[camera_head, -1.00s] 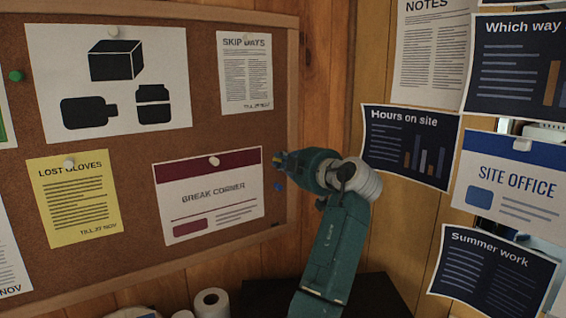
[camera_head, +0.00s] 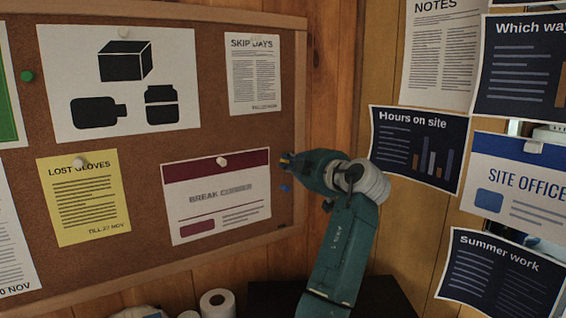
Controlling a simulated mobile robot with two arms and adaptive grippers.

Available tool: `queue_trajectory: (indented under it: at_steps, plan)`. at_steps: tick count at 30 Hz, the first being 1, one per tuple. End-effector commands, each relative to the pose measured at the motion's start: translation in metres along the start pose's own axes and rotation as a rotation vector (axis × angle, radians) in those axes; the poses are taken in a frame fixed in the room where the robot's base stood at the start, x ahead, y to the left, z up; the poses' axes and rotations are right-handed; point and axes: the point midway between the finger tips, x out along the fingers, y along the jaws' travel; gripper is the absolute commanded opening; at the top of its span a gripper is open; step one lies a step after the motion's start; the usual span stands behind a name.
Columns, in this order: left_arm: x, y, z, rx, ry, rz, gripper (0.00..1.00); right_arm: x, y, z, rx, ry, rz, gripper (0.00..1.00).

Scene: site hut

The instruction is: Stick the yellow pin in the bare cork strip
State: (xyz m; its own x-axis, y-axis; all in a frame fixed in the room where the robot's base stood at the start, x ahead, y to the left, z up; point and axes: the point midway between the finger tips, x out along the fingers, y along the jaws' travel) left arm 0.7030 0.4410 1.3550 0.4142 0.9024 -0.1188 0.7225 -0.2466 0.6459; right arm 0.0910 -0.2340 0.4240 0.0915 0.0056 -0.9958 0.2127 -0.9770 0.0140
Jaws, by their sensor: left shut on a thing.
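My left gripper (camera_head: 285,160) is at the right side of the corkboard, its fingertips over the bare cork strip (camera_head: 287,120) between the posters and the wooden frame. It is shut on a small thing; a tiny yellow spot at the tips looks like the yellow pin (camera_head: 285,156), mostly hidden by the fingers. I cannot tell whether the pin touches the cork. A blue pin (camera_head: 287,188) sits in the strip just below the fingertips. My right gripper is not in view.
The "Break Corner" poster (camera_head: 235,210) lies just left of the fingertips, and the "Skip Days" sheet (camera_head: 254,90) is above. Dark posters such as "Hours on site" (camera_head: 395,150) hang on the wall right of my arm.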

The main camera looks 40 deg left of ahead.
Motion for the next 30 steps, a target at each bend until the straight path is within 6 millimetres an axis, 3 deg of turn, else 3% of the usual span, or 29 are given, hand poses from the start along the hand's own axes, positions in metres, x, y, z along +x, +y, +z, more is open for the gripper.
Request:
queue_trajectory:
  at_steps: [17, 18, 21, 30]
  plan:
    - [-0.0001, -0.0002, -0.0005, 0.0, 0.001, -0.001, 0.0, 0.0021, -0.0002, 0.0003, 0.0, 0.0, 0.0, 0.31]
    - [-0.0001, -0.0002, -0.0005, 0.0, 0.001, -0.001, 0.11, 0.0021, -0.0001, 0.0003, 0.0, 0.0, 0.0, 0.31]
    - [-0.0001, -0.0002, -0.0004, 0.0, 0.001, -0.001, 0.31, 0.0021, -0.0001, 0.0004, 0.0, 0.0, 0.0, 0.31]
    - [-0.0012, -0.0001, 0.0002, 0.0, 0.0, 0.0, 0.31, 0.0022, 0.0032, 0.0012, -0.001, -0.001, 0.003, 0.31]
